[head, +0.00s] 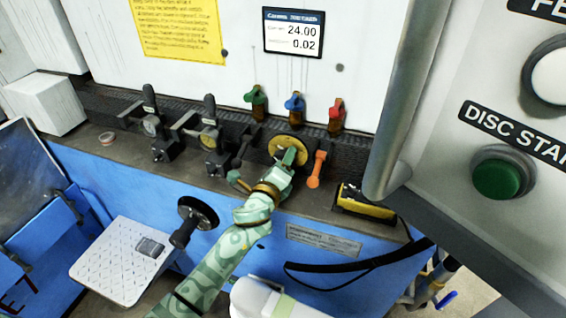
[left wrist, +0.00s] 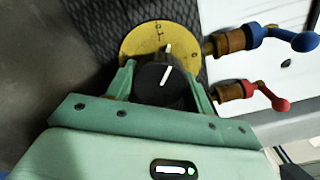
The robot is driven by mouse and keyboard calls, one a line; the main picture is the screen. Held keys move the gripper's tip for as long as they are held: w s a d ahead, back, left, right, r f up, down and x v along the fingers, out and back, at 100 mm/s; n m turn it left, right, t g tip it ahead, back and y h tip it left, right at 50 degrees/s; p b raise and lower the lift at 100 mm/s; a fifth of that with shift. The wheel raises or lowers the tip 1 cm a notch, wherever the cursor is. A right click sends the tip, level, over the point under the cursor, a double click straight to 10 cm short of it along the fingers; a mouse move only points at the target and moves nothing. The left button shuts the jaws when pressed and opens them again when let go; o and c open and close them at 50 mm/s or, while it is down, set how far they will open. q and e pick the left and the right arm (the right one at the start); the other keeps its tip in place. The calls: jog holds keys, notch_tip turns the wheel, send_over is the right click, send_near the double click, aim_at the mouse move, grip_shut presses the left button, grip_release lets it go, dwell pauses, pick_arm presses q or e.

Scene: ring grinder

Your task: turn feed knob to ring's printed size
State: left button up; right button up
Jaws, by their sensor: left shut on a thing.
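The feed knob (left wrist: 163,82) is black with a white pointer line, on a yellow dial (left wrist: 140,38) with dark marks. In the left wrist view the line points up and slightly right; the marks are too small to read surely. My left gripper (left wrist: 162,88) is shut on the knob, one green finger on each side. In the head view my left gripper (head: 281,172) covers the knob, and only the yellow dial (head: 284,148) shows around it. A display (head: 293,32) reads 24.00 above and 0.02 below.
Green (head: 257,97), blue (head: 294,103) and red (head: 336,110) valve handles stand behind the dial. An orange lever (head: 317,168) is close to its right. A grey control panel with a green button (head: 497,178) fills the right. A black handwheel (head: 198,212) stands at front left.

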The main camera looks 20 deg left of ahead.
pick_arm(q)
jog(key=shift+f+n, duration=0.1)
jog(key=shift+n, duration=1.2)
jog(key=o, duration=1)
jog(key=shift+c, duration=0.2)
jog(key=s+p, duration=0.1)
jog(key=s, duration=1.5)
jog(key=shift+s+a, duration=0.15)
jog(key=shift+a, duration=0.15)
jog(key=shift+n, duration=0.3)
